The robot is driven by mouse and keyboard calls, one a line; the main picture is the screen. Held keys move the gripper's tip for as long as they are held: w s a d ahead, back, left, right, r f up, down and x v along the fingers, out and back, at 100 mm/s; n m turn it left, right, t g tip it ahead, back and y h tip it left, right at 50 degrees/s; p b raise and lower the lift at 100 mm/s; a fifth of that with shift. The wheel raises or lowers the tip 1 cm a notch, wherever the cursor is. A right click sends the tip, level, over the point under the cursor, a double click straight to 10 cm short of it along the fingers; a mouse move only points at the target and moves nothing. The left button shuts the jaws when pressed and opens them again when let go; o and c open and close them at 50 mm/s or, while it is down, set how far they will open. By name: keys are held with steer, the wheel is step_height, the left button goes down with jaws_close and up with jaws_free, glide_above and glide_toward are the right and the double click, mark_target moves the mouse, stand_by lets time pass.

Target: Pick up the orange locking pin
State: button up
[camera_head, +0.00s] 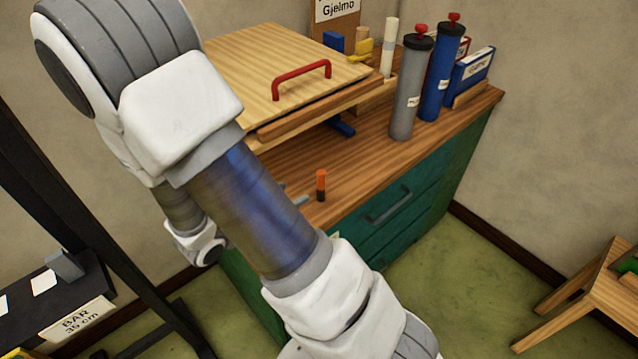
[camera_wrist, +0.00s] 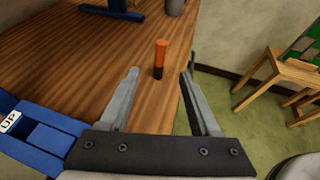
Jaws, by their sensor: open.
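The orange locking pin (camera_head: 321,185) stands upright on the wooden bench top near its front edge, orange above and dark below. In the wrist view the pin (camera_wrist: 160,59) stands beyond my gripper, between the lines of the two fingers. My gripper (camera_wrist: 160,78) is open and empty, its fingers spread to either side of the pin. I cannot tell whether the fingertips reach level with it. In the head view my arm hides most of the gripper; only a grey finger part shows left of the pin.
A wooden panel with a red handle (camera_head: 301,80) lies behind the pin. Grey (camera_head: 410,85) and blue (camera_head: 439,70) cylinders stand to its right. A blue block marked "UP" (camera_wrist: 38,128) is at lower left in the wrist view. A small stool (camera_wrist: 282,79) stands on the floor.

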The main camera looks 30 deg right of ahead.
mark_target(321, 186)
steer(key=x, duration=1.6)
steer(key=shift+d+f, duration=0.15)
steer(key=shift+f, duration=0.05)
jaws_close()
